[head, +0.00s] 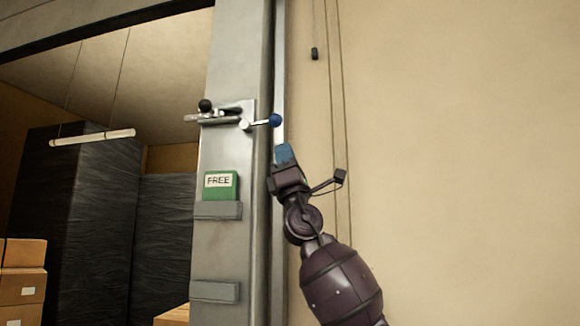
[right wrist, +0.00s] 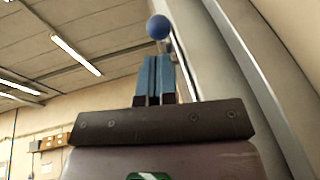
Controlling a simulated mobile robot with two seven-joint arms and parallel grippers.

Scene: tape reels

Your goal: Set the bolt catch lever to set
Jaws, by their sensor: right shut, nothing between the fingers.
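The bolt catch lever (head: 258,123) is a short metal arm ending in a blue ball (head: 275,120), pointing right from its pivot on the bolt plate of the grey post. A bolt with a black knob (head: 205,105) lies across the same plate. A green block marked FREE (head: 220,186) sits on a ledge below. My right gripper (head: 284,148) is shut and empty, just below the blue ball and apart from it. In the right wrist view the blue ball (right wrist: 158,27) shows beyond the shut blue fingertips (right wrist: 153,62). My left gripper is in neither view.
The grey metal post (head: 228,250) stands beside a doorway with dark wrapped stacks (head: 100,210) and cardboard boxes (head: 22,270) inside. An empty lower ledge (head: 214,291) is on the post. The beige wall (head: 460,150) to the right is mostly bare, with thin vertical cables.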

